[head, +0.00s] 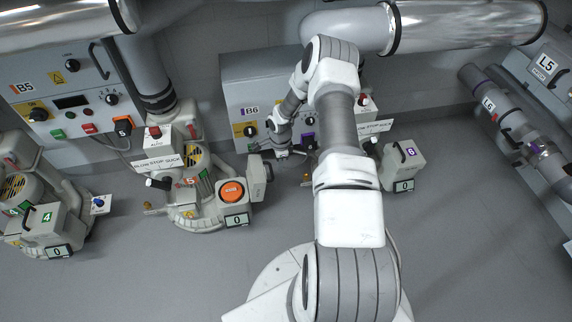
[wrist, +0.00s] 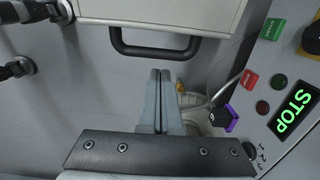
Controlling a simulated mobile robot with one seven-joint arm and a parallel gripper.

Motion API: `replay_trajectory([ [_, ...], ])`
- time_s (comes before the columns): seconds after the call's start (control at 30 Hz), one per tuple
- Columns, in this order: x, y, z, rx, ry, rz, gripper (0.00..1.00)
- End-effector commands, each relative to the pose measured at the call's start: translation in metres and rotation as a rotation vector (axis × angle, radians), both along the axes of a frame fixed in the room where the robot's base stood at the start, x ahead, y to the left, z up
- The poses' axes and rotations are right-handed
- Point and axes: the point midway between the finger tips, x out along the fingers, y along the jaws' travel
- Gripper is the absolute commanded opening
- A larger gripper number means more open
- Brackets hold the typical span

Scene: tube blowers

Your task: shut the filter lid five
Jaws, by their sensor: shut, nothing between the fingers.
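Filter lid five (head: 257,178) is a pale grey lid standing open at the right side of its filter box (head: 236,207). The orange filter (head: 232,191) shows in the uncovered top of that box. My gripper (head: 283,153) is to the right of the lid, slightly toward the wall, with nothing in it. In the wrist view a pale lid (wrist: 170,12) with a black bar handle (wrist: 152,48) fills the top and appears to be this one. My gripper's fingers (wrist: 160,75) are shut together just below the handle, apparently apart from it.
Cabinet B6 (head: 235,85) stands by the wall close to my gripper; its panel (wrist: 275,75) with a green STOP display is at right in the wrist view. Filter lid six (head: 408,152) stands farther right. Open floor (head: 150,270) lies in front.

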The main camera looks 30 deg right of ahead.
Motion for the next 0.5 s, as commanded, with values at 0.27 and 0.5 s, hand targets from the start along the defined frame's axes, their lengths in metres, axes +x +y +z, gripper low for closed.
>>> replay_trajectory([
  [0.27,0.0025,0.0120,0.0048,0.000,0.001,0.000,0.00],
  [0.5,0.0024,0.0119,0.0050,0.000,0.001,0.000,0.00],
])
